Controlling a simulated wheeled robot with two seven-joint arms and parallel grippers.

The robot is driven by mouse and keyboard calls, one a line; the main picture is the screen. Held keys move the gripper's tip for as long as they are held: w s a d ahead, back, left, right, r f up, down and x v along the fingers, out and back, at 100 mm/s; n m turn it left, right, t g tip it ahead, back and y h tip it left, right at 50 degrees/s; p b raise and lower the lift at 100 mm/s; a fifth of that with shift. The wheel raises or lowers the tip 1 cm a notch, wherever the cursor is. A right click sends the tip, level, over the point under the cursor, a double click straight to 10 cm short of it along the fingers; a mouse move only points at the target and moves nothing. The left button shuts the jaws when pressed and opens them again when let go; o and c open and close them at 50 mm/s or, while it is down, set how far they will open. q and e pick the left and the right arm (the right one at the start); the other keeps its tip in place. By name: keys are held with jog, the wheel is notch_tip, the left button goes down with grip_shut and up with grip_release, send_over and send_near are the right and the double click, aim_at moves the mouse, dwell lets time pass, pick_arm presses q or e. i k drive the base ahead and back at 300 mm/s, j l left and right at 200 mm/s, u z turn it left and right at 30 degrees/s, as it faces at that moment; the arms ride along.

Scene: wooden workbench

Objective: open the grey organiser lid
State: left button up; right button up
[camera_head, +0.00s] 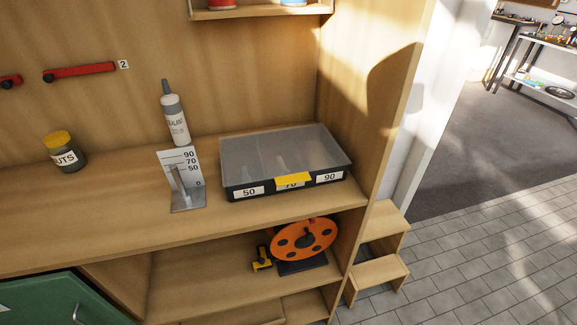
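The grey organiser (233,192) stands on the right end of the wooden workbench top, close to the side panel. Its translucent grey lid (290,150) lies shut over the box. A yellow latch (293,179) sits at the middle of its front edge. White labels on the front read 50, 70 and 90; the latch partly covers the 70. Dim shapes show through the lid, too unclear to name. Neither of my grippers shows in the head view.
A metal gauge stand (188,199) with a marked card and a glue bottle (174,120) stand left of the organiser. A nuts jar (64,151) is farther left. An orange reel (303,239) sits on the shelf below. The bench front (90,235) is clear.

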aim_at(288, 179)
jog(key=k+j+z, duration=0.15)
jog(key=j+z, duration=0.2)
jog(key=k+j+z, duration=0.15)
jog(key=z, duration=0.2)
jog(key=j, duration=0.1)
